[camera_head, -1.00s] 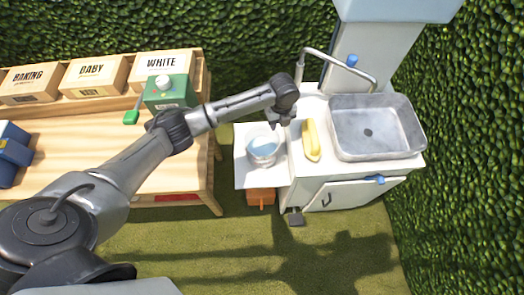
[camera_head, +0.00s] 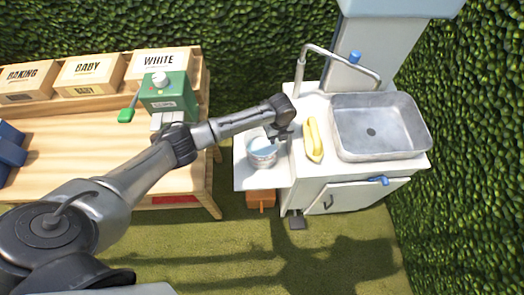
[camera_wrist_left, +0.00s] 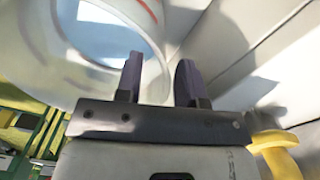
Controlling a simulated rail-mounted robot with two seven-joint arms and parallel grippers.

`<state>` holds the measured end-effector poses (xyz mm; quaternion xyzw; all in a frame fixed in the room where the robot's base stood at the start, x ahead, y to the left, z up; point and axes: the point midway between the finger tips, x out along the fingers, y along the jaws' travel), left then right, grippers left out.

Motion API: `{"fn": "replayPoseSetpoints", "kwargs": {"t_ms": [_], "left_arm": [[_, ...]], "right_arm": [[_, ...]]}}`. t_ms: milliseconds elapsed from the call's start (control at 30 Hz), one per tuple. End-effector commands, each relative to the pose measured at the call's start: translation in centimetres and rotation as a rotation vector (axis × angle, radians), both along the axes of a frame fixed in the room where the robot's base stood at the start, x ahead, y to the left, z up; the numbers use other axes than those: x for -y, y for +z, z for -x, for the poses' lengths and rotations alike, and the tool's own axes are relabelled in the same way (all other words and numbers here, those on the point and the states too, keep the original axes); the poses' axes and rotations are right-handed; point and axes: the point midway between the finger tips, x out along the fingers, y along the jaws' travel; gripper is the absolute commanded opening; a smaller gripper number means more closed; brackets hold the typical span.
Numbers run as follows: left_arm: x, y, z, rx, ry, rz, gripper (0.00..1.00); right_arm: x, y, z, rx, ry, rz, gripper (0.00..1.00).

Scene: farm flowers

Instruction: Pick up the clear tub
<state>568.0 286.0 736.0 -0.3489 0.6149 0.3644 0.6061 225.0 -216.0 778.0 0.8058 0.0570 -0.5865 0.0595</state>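The clear tub (camera_head: 261,151), round and see-through with a bluish inside, stands on the white side shelf left of the sink unit. My left gripper (camera_head: 277,133) is low at the tub's right, back side, close to its rim. In the left wrist view the tub (camera_wrist_left: 85,75) fills the upper left, and its curved wall shows close to my left gripper (camera_wrist_left: 160,80). The two dark fingers are apart with a gap between them. I cannot tell whether the fingers touch the wall. My right gripper is not in view.
A yellow banana-shaped thing (camera_head: 313,139) lies just right of the tub, beside the grey sink basin (camera_head: 380,128). A tall faucet (camera_head: 335,58) stands behind. A wooden table (camera_head: 80,135) with a green machine (camera_head: 168,95) and labelled boxes (camera_head: 90,75) is at left.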

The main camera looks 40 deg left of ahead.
Motion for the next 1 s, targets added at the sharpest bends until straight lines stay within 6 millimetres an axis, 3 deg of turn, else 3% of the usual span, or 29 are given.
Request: {"fn": "replayPoseSetpoints", "kwargs": {"t_ms": [200,567,1000], "left_arm": [[0.00,-0.01,-0.02,0.001,-0.001,0.001,0.34],[0.01,0.00,-0.02,0.001,-0.001,0.001,0.00],[-0.01,-0.01,-0.03,0.002,-0.001,0.001,0.00]], "right_arm": [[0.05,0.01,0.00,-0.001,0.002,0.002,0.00],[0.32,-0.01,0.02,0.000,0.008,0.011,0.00],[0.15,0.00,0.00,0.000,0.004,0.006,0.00]]}}
